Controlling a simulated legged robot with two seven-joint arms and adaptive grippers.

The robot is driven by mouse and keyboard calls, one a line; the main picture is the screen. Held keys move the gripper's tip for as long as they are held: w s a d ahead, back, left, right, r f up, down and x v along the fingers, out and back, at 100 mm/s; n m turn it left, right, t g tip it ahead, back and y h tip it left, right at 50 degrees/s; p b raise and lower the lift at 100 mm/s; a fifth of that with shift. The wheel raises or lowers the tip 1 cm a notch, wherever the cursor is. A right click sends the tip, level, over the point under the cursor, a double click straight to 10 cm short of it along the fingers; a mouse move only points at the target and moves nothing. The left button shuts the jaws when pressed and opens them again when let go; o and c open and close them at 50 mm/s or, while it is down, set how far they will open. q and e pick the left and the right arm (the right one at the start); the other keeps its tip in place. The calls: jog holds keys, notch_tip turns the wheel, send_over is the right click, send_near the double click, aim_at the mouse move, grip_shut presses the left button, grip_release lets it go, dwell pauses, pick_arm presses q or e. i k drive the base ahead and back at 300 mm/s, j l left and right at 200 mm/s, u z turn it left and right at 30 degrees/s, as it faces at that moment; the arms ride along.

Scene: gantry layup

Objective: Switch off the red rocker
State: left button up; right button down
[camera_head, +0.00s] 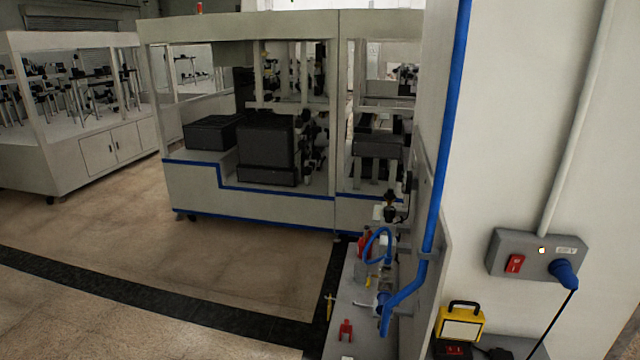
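The red rocker (515,263) is on the left part of a grey switch box (497,241) fixed to the pale wall at the right. Its tilt is too small to read. A small bright light (541,250) shows on the box to the right of the rocker. A blue plug (564,273) sits in the box's lower right, with a black cable hanging from it. Neither of my grippers is in view.
A blue pipe (446,130) runs down the wall edge. Below it, a grey bench (341,313) holds red and blue tools. A yellow work lamp (460,322) stands below the box. White machine cabinets (270,205) stand behind. The floor at left is clear.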

aim_at(515, 263)
jog(key=z, duration=1.35)
